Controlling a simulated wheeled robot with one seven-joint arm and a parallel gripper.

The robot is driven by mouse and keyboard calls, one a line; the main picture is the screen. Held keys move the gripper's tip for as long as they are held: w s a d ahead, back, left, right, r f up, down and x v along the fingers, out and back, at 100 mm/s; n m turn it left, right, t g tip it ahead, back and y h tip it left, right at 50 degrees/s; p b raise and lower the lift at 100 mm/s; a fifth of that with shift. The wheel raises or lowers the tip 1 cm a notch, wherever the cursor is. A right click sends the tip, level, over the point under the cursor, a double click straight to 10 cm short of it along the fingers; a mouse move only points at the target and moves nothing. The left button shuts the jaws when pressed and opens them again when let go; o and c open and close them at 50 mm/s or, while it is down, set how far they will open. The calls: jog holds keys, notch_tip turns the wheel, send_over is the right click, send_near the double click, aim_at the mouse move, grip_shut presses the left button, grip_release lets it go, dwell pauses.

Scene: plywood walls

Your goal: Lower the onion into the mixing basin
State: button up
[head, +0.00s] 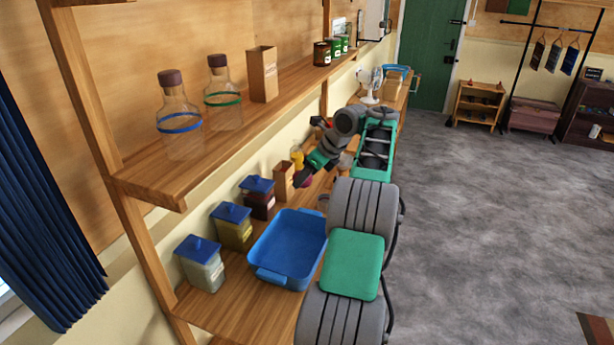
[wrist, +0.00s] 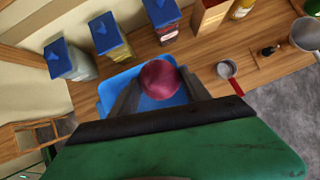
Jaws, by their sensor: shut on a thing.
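The purple-red onion (wrist: 160,79) is between the two fingers of my gripper (wrist: 159,88) in the wrist view. The gripper is shut on it. The blue mixing basin (head: 287,248) stands on the lower wooden counter in the head view, and its inside looks empty. In the wrist view the basin (wrist: 112,91) lies beyond the onion, partly hidden by the onion and fingers. In the head view my gripper (head: 305,176) is small, beyond the basin's far end, with only a bit of the onion (head: 308,182) showing.
Blue-lidded jars (head: 232,226) line the wall side of the basin. A brown carton (head: 284,181) and a yellow bottle (head: 297,158) stand farther along. An upper shelf (head: 240,115) with bottles overhangs the wall side. A small red-handled pan (wrist: 228,70) shows right of the basin.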

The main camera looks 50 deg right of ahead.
notch_tip(320, 180, down, 10)
jog(key=shift+s+r, duration=0.2)
jog(key=shift+s, duration=0.1)
jog(key=shift+w, duration=0.4)
jog(key=shift+f, duration=0.1)
dwell(0.4)
notch_tip(320, 180, down, 7)
jog(key=shift+f+b, duration=0.15)
jog(key=shift+b, duration=0.15)
dwell(0.8)
jog(key=shift+f+b, duration=0.65)
jog(key=shift+f, duration=2.1)
dwell(1.5)
